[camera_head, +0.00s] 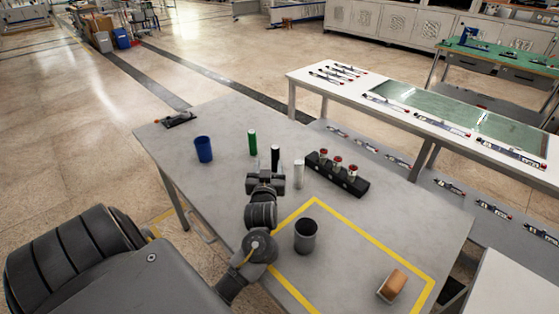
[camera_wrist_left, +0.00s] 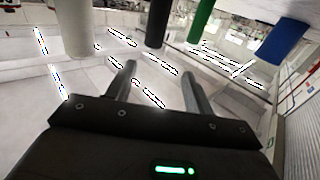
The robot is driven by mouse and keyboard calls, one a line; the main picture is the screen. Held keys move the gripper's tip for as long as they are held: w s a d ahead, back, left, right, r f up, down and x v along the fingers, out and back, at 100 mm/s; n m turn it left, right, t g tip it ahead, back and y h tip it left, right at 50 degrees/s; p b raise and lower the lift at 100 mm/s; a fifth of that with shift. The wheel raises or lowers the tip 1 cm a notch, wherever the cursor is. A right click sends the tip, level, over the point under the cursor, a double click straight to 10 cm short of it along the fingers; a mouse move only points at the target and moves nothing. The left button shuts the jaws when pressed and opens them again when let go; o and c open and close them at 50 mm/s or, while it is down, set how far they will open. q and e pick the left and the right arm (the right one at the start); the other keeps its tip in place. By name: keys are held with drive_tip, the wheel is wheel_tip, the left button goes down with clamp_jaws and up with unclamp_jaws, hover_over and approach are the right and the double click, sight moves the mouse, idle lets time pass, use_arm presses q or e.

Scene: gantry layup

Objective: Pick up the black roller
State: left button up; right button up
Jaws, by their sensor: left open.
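The black roller (camera_head: 275,154) stands upright on the grey table, between a green roller (camera_head: 252,143) and a white roller (camera_head: 298,173). My left gripper (camera_head: 266,178) is just on the near side of the black roller in the head view, overlapping its lower part. In the left wrist view, the open, empty fingers (camera_wrist_left: 158,74) point toward the black roller (camera_wrist_left: 158,22), which lines up with the gap between them and looks beyond the tips. White, green and blue cylinders flank it there. My right gripper is in neither view.
A blue cup (camera_head: 204,149) stands to the left. A black rack (camera_head: 336,174) with several red-topped pieces is to the right. A grey cup (camera_head: 305,235) and a tray with a tan block (camera_head: 393,285) are nearer, by yellow tape. The table's left front is clear.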

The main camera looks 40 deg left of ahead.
sight(275, 150)
use_arm(q)
drive_tip(key=x, duration=0.5)
drive_tip(key=shift+w+d, duration=0.3)
drive_tip(key=shift+d, duration=0.05)
drive_tip(key=shift+w+a+p, duration=0.2)
drive_tip(key=shift+p, duration=0.1)
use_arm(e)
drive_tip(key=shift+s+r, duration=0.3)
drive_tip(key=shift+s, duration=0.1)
use_arm(q)
drive_tip(key=p+x, duration=0.1)
drive_tip(key=x, duration=0.4)
drive_tip(key=shift+w+d+f, duration=0.15)
drive_tip(key=shift+w, duration=0.05)
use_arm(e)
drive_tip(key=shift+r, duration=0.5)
use_arm(q)
drive_tip(key=shift+c, duration=0.2)
clamp_jaws()
